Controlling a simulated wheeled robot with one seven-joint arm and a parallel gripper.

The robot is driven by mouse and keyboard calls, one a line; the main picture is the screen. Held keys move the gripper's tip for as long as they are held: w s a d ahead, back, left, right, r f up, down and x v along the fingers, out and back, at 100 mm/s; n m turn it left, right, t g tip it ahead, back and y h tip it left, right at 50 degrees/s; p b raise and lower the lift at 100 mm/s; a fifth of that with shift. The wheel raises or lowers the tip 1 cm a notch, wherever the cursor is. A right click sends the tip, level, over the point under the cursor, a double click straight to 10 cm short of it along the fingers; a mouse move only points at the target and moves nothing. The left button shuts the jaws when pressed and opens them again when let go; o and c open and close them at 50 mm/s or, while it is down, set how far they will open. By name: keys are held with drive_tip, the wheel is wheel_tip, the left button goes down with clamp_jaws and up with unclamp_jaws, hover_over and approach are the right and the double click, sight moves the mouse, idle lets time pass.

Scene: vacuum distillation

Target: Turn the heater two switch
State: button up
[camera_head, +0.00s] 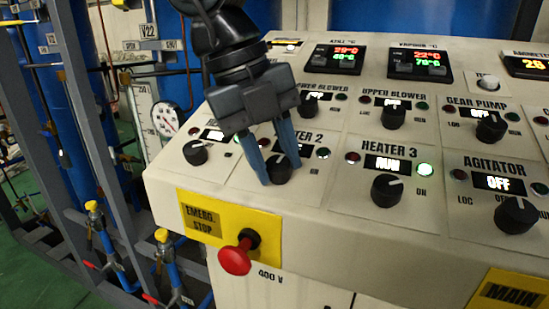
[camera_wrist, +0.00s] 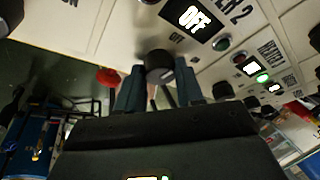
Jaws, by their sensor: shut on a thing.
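The heater two switch (camera_head: 281,172) is a black round knob on the slanted cream control panel, below a label partly hidden by my gripper that reads "TER 2". My gripper (camera_head: 279,174) reaches down from above, its two blue-grey fingers on either side of the knob and shut on it. In the wrist view the knob (camera_wrist: 160,66) sits between the fingertips. The heater two display (camera_wrist: 192,16) reads OFF there. The lamp (camera_wrist: 222,42) beside that display looks unlit. In the head view my gripper hides this display.
The heater 3 knob (camera_head: 387,188) stands to the right, its display (camera_head: 392,165) reading RUN with a lit green lamp (camera_head: 424,169). A red emergency stop button (camera_head: 235,259) sticks out below on the panel's front. Another black knob (camera_head: 195,152) is to the left. The upper blower knob (camera_head: 391,116) is behind.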

drive_tip(key=shift+n+h, duration=0.4)
drive_tip(key=shift+n, duration=0.6)
drive_tip(key=shift+t, duration=0.3)
drive_tip(key=o, duration=1)
drive_tip(key=shift+o, duration=0.2)
drive_tip(key=b+v, duration=0.1)
drive_tip(key=v, duration=0.7)
drive_tip(key=shift+f, duration=0.1)
